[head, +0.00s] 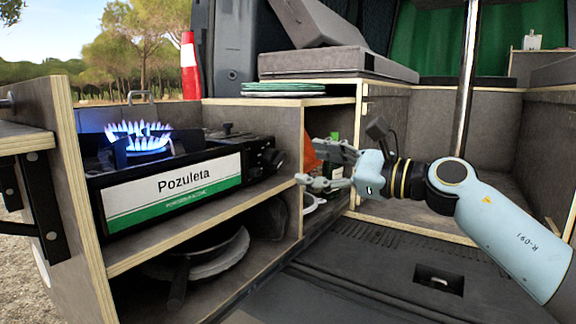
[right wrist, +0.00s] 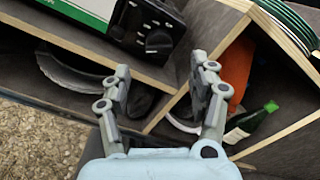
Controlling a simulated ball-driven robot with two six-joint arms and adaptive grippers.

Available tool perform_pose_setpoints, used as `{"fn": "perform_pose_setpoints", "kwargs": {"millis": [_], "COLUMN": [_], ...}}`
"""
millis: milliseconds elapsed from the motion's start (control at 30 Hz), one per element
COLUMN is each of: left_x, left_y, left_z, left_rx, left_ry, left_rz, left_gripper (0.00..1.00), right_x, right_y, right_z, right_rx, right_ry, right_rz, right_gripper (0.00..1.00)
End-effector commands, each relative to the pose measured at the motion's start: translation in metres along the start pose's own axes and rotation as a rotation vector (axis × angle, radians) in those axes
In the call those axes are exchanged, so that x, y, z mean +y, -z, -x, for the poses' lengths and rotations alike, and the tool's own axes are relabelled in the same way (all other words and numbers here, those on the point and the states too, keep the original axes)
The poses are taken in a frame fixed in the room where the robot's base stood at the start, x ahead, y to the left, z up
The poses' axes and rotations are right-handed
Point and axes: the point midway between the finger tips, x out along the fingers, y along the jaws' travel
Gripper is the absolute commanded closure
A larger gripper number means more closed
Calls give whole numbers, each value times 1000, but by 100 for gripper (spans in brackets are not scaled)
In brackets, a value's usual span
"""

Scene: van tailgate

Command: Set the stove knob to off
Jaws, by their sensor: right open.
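The camping stove (head: 185,185) stands on the upper shelf with "Pozuleta" on its front panel, and a blue flame (head: 138,138) burns on its burner. The stove knob (head: 272,157) is black, on the stove's right end face. It also shows in the right wrist view as a round dark dial (right wrist: 158,42) near the top. My right gripper (head: 308,165) is open and empty, to the right of the knob and apart from it. In the right wrist view its fingers (right wrist: 160,66) are spread below the knob. My left gripper is not in view.
A wooden divider (head: 303,140) rises beside the stove's knob end. Green plates (head: 283,88) are stacked on top. Pans (head: 215,255) lie on the lower shelf. An orange item (right wrist: 238,70) and a green bottle (right wrist: 250,122) sit in the neighbouring compartment.

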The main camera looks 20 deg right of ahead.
Motion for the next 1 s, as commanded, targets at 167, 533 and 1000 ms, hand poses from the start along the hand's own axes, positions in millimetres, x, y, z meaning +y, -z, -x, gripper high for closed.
{"fn": "perform_pose_setpoints", "kwargs": {"millis": [167, 533, 1000], "left_x": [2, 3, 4], "left_y": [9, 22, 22], "left_z": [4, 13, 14], "left_rx": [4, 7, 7], "left_ry": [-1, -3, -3], "left_rz": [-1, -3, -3], "left_gripper": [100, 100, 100], "right_x": [0, 1, 1], "right_y": [0, 1, 1], "right_z": [-38, -73, -73], "right_rx": [-3, 1, 1], "right_ry": [1, -1, -1], "right_rz": [-4, -3, -2], "right_gripper": [39, 39, 72]}}
